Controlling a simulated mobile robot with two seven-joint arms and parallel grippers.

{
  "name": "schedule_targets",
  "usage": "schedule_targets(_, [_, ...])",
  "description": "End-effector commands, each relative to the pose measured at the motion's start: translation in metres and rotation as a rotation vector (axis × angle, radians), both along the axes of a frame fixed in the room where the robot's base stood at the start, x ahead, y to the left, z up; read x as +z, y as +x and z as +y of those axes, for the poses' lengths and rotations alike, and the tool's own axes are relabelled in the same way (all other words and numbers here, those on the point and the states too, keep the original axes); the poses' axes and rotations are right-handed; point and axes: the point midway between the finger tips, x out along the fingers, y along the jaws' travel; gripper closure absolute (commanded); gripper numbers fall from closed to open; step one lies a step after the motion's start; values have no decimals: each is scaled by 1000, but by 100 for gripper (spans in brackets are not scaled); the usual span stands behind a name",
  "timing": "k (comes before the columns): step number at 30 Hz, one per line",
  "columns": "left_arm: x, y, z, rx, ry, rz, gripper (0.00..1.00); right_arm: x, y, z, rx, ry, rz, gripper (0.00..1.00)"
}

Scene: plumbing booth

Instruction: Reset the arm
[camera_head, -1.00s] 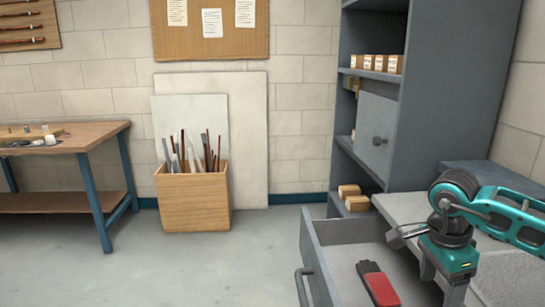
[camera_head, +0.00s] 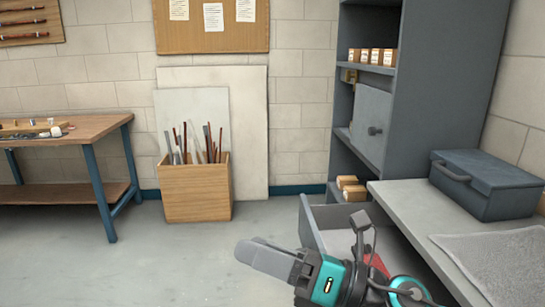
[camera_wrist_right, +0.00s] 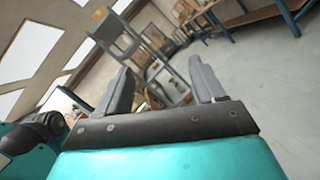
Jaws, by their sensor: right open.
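My right gripper (camera_head: 258,256) is at the bottom centre of the head view, with a teal body and grey fingers pointing left. It is in front of the open drawer (camera_head: 309,231) and over the floor. In the right wrist view the two grey fingers of my right gripper (camera_wrist_right: 163,84) stand wide apart with nothing between them. My right arm covers much of the drawer. A red object (camera_head: 376,263) in the drawer shows only in part behind it. My left gripper is not in view.
A grey counter (camera_head: 405,200) with a dark toolbox (camera_head: 490,187) is at the right, beside a tall grey cabinet (camera_head: 440,80). A wooden bin (camera_head: 196,192) of rods and a workbench (camera_head: 90,127) stand at the left. The floor (camera_head: 180,260) between is clear.

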Motion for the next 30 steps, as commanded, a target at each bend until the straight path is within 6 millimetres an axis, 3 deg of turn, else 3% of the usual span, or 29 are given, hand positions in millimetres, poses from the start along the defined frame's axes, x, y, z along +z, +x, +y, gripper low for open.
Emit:
schedule_targets(3, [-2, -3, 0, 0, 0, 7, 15, 19, 17, -25, -169, 314, 267, 32])
schedule_targets(6, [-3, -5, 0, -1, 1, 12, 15, 15, 35, -60, -323, 554, 504, 32])
schedule_targets(8, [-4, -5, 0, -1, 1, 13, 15, 3, 42, -83, -419, 689, 651, 32])
schedule_targets(13, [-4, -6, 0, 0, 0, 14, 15, -63, 41, -148, -713, 1034, 1085, 32])
schedule_targets(18, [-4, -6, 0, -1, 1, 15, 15, -149, -3, -195, -1034, 1305, 1505, 32])
schedule_targets(21, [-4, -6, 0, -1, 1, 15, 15, -187, -39, -209, -1197, 1404, 1693, 32])
schedule_targets(24, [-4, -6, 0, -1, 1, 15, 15, -213, -72, -215, -1332, 1467, 1837, 32])
schedule_targets(30, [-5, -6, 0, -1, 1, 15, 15, -245, -133, -220, -1563, 1540, 2055, 32])
